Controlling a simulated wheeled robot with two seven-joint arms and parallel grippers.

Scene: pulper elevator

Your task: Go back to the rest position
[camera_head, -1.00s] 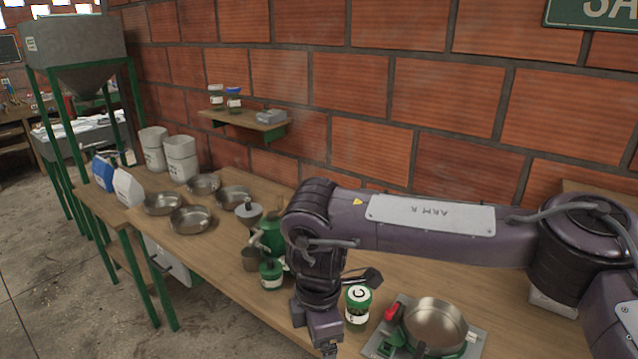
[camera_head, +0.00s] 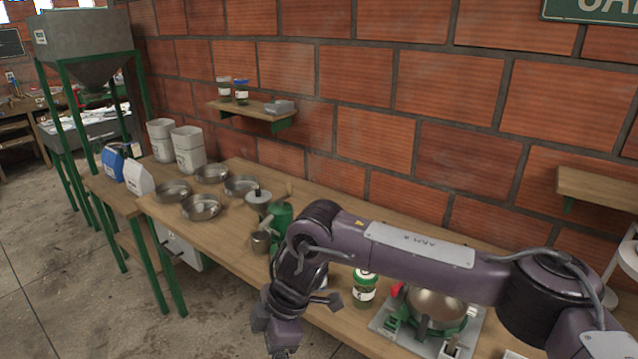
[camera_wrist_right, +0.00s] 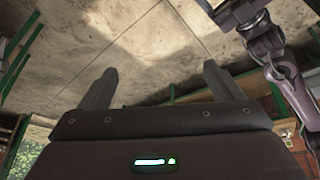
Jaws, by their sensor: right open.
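My right arm comes in from the right in the head view and reaches over the workbench (camera_head: 225,237). Its wrist hangs down past the bench's front edge, and the right gripper (camera_head: 281,352) is partly cut off at the bottom of the picture. In the right wrist view the right gripper (camera_wrist_right: 160,82) is open. Its two fingers are apart with nothing between them, and bare floor (camera_wrist_right: 160,45) shows beyond. Part of a purple arm of mine shows at the upper right of that view. No left gripper can be made out.
Close to my arm on the bench are a green grinder (camera_head: 282,222), a green-lidded jar (camera_head: 365,287) and a stove with a pan (camera_head: 436,306). Metal bowls (camera_head: 201,207) and white canisters (camera_head: 188,150) stand farther left. Open floor (camera_head: 60,270) lies in front of the bench.

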